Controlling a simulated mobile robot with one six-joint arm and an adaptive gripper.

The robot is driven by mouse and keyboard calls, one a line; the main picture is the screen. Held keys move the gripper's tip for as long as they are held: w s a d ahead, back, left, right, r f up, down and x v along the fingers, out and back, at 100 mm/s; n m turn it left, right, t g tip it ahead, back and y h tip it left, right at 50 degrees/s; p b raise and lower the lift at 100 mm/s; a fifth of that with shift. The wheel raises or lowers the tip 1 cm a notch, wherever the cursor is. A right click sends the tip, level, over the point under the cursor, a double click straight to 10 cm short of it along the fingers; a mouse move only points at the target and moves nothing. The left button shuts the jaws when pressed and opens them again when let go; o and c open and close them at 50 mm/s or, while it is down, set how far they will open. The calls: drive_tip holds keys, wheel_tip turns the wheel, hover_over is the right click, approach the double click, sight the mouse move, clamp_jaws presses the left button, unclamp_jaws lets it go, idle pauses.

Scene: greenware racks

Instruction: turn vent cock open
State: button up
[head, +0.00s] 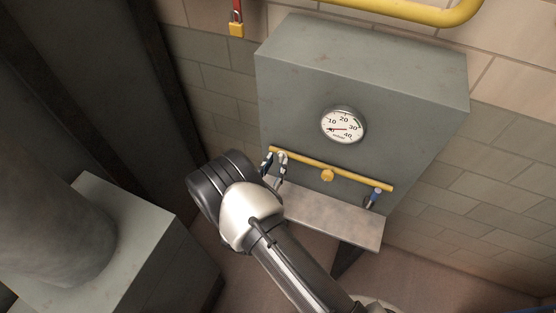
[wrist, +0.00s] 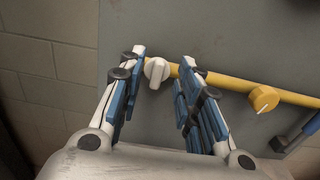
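A yellow pipe (head: 305,165) runs along the front of a grey cabinet (head: 365,70). It carries a white knob (wrist: 157,72) at its left end, a yellow round knob (wrist: 264,98) in the middle, and a blue-handled fitting (head: 376,194) at the right end. No label shows which is the vent cock. My gripper (wrist: 164,58) is open, its blue-padded fingers apart. In the wrist view the white knob appears between the fingertips, with visible gaps on both sides. In the head view my gripper (head: 275,158) is at the pipe's left end and hides the white knob.
A round gauge (head: 343,125) is on the cabinet above the pipe. A grey shelf (head: 330,220) juts out below it. A yellow padlock (head: 236,29) hangs on the brick wall, and a thick yellow pipe (head: 400,9) runs above. A grey block (head: 140,235) stands at the left.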

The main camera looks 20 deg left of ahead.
sight(281, 157)
drive_tip(key=shift+w+d, duration=0.1)
drive_tip(key=shift+w, duration=1)
drive_tip(key=shift+c, duration=0.4)
clamp_jaws()
